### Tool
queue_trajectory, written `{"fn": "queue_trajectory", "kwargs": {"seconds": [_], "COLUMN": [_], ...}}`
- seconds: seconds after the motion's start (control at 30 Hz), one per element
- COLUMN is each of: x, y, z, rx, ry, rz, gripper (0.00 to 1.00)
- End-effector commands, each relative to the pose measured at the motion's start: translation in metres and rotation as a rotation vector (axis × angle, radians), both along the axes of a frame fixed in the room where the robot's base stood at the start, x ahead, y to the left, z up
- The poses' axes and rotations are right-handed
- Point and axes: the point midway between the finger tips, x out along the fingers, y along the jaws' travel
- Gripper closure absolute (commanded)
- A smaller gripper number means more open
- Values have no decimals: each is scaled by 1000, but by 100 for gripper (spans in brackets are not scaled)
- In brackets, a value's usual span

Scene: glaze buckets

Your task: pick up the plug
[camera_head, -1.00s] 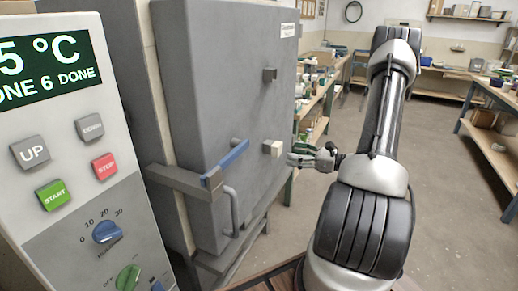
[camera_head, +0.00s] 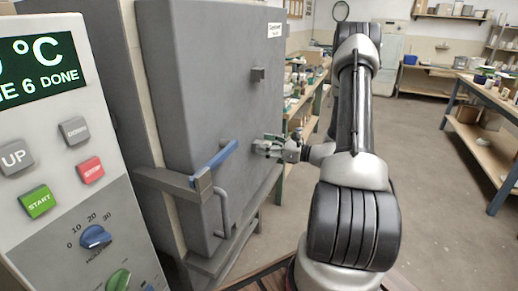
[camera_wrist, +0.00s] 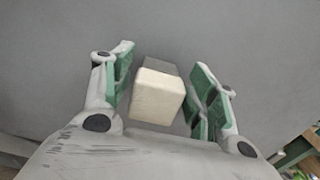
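The plug is a cream-white block (camera_wrist: 156,97) with a grey part behind it, set against the grey kiln door (camera_head: 205,95). In the wrist view it stands between the two green-padded fingers of my gripper (camera_wrist: 160,88).
A blue-handled latch (camera_head: 212,160) and a grey bar handle (camera_head: 224,213) are to the left of my gripper. The control panel (camera_head: 75,185) stands at the far left. Benches stand behind; open floor lies right.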

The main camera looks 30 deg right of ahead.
Motion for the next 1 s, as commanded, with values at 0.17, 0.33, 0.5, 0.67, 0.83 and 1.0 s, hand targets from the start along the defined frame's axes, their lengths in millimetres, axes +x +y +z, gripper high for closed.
{"fn": "queue_trajectory", "kwargs": {"seconds": [0.17, 0.33, 0.5, 0.67, 0.83, 1.0], "x": [0, 0, 0, -9, -30, -61], "y": [0, 0, 0, -7, -25, -49], "z": [0, 0, 2, 2, 2, 2], "rx": [0, 0, -1, 0, 1, 0], "ry": [0, 0, -1, 0, -1, 0], "rz": [0, 0, 0, -1, -4, -4], "gripper": [81, 84, 84, 84, 84, 84]}}
